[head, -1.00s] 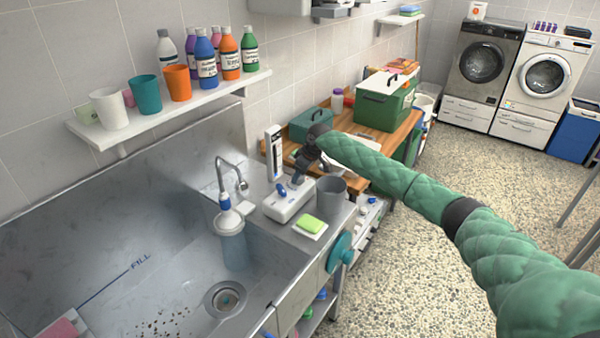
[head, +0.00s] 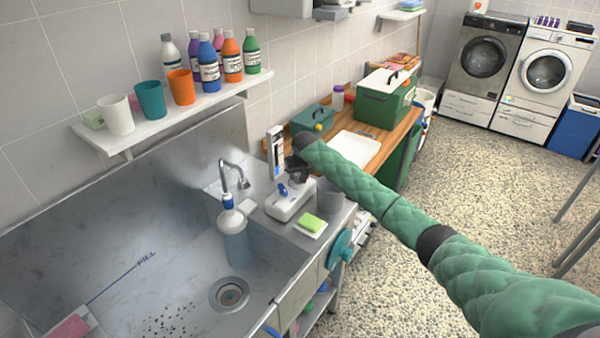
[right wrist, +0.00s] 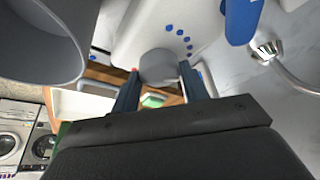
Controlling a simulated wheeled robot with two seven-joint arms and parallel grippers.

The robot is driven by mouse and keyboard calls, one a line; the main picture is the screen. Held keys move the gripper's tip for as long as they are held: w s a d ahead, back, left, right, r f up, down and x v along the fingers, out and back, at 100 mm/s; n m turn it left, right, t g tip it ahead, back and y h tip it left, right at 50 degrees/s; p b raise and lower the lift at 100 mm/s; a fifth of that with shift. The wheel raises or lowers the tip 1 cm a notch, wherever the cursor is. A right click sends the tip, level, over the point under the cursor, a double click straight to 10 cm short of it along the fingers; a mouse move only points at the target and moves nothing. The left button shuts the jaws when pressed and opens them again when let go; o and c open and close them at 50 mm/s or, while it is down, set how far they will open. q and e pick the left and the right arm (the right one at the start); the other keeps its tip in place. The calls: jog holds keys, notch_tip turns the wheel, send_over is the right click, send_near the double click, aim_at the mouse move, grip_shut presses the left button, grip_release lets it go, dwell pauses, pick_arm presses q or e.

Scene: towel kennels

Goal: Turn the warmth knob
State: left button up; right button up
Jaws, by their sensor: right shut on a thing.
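The white unit (head: 289,203) stands on the sink's right ledge, with a blue part (head: 283,190) on it. In the right wrist view a round grey knob (right wrist: 160,66) sits on the unit's white face (right wrist: 145,28), beside an arc of blue dots (right wrist: 180,34) that grow in size. My right gripper (head: 297,174) reaches down at the unit's far end. In the right wrist view, my right gripper (right wrist: 160,78) has its fingers on either side of the knob, shut on it. The knob is hidden in the head view. My left gripper is not in view.
A grey cup (head: 329,197) stands close to the right of the unit. The tap (head: 228,170) and a blue-necked bottle (head: 235,235) are to its left. A green sponge (head: 312,222) lies in front. A white upright box (head: 275,150) stands behind.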

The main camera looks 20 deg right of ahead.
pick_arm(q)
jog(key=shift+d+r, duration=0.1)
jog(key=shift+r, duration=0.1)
pick_arm(e)
jog(key=shift+m, duration=0.4)
jog(key=o, duration=1)
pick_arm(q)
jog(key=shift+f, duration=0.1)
pick_arm(e)
jog(key=shift+s+r, duration=0.1)
jog(key=shift+r, duration=0.25)
jog(key=shift+b+v, duration=0.85)
jog(key=shift+v, duration=0.2)
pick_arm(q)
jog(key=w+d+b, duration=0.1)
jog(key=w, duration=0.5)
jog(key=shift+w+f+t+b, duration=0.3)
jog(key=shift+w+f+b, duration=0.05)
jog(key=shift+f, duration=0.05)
pick_arm(e)
jog(key=v, duration=0.4)
jog(key=shift+s+a+r, duration=0.1)
jog(key=shift+a+r, duration=0.05)
jog(key=shift+r, duration=0.25)
